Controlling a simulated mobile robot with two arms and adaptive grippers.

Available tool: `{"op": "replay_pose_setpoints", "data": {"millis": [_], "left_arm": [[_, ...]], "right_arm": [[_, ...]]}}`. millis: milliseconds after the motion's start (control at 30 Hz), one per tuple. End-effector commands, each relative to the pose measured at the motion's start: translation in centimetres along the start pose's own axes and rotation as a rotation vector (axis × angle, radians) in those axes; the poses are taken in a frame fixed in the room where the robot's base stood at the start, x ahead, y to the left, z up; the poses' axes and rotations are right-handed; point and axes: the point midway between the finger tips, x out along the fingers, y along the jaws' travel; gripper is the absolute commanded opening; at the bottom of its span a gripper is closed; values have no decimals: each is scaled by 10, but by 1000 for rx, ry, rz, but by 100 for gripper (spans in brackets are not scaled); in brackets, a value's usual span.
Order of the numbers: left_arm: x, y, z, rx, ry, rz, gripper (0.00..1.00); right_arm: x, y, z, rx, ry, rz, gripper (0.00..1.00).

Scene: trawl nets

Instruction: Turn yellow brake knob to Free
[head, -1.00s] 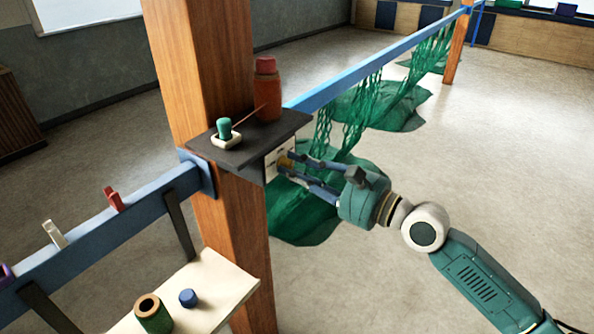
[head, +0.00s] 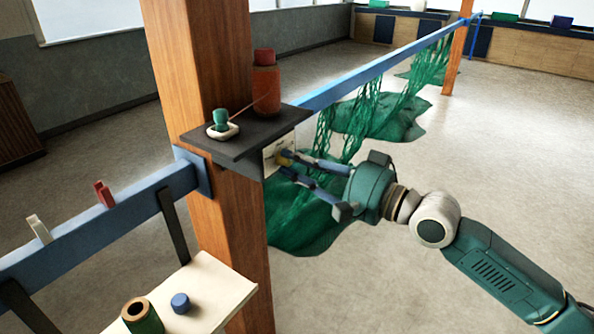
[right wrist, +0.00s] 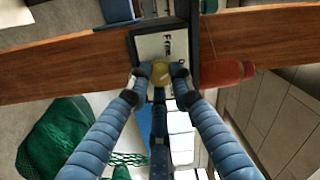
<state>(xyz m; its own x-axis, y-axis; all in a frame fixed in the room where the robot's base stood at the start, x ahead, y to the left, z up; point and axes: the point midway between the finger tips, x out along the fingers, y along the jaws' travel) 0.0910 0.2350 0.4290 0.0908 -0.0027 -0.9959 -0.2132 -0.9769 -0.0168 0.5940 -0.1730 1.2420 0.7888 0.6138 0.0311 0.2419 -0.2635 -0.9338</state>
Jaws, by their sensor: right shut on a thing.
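The yellow brake knob (right wrist: 160,73) sits on a white label plate (right wrist: 160,45) with dark lettering, seen in the right wrist view. In the head view the knob (head: 283,157) is small and the plate (head: 274,153) shows under the dark shelf on the wooden post. My right gripper (right wrist: 160,75) is shut on the knob, one finger on each side. In the head view my right gripper (head: 286,162) reaches the plate from the right. Which mark the knob points to is too small to tell. My left gripper is not in view.
A dark shelf (head: 240,150) above the knob holds an orange bottle-like spool (head: 266,90) and a green item on a white dish (head: 222,124). A blue rail (head: 390,62) carries green nets (head: 375,115) behind. A pale lower shelf (head: 225,285) holds a green spool (head: 142,316) and blue cap (head: 180,302).

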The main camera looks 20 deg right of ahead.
Motion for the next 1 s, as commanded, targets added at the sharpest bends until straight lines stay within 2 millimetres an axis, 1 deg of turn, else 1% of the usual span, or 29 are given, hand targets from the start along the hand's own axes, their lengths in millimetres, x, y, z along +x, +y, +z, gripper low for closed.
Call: {"op": "replay_pose_setpoints", "data": {"millis": [33,100,300,500,700,1000], "left_arm": [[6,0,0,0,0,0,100],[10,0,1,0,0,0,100],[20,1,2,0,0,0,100],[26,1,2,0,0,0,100],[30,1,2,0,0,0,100],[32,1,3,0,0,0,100]], "right_arm": [[0,3,2,-46,-4,-1,0],[0,3,2,-109,-7,0,0],[0,4,3,-278,-13,-1,0],[0,4,3,-409,-17,-1,0],[0,4,3,-493,-21,0,0],[0,6,3,-537,-25,2,0]]}}
